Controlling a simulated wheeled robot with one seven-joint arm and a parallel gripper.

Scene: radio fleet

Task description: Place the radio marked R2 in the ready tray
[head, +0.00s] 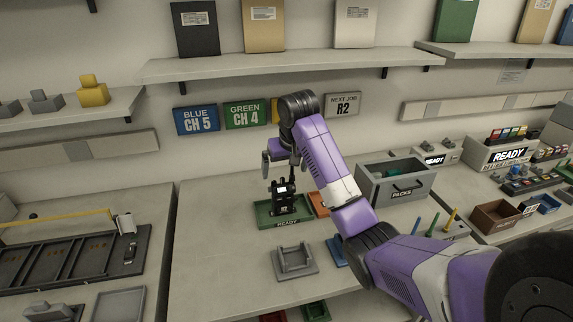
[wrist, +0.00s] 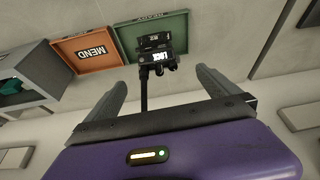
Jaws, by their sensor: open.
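A black radio (head: 283,198) stands upright in the green ready tray (head: 262,215), with READY on its front edge. Its marking is too small to read surely in the head view. In the wrist view the radio (wrist: 155,48) sits over the green tray (wrist: 182,25), and its small label looks like R2. My gripper (head: 279,165) is open just above the radio. In the wrist view the radio's antenna reaches up between the spread fingers (wrist: 160,82), and the fingers appear clear of the radio.
An orange MEND tray (wrist: 90,50) is beside the green tray. A grey PACKS bin (head: 395,185) stands to the right behind it. A grey cradle (head: 295,262) is in front. A NEXT JOB R2 sign (head: 342,104) hangs on the wall. The table's left part is clear.

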